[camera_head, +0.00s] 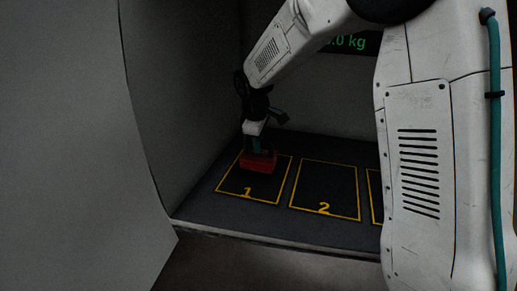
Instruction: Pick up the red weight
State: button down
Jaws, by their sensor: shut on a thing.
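The red weight (258,165) is a small red block at the far part of the yellow-outlined square marked 1. My gripper (259,150) points down over it and is shut on its upper part. The fingertips are small and dark here, so the exact grip is hard to see. I cannot tell whether the weight touches the dark platform (285,222) or is just above it.
An empty square marked 2 (324,185) lies to the right, and another outlined square is partly hidden by my arm. A green display (350,41) on the back wall is partly covered. A grey wall (190,90) stands close on the left.

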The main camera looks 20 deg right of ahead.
notch_tip(320, 180, up, 2)
jog(key=shift+r, duration=0.15)
jog(key=s+a+r, duration=0.1)
jog(key=s+a, duration=0.1)
jog(key=s, duration=1.4)
jog(key=shift+r, duration=0.1)
jog(key=c, duration=1.9)
grip_release()
grip_shut()
jog(key=shift+d, duration=0.1)
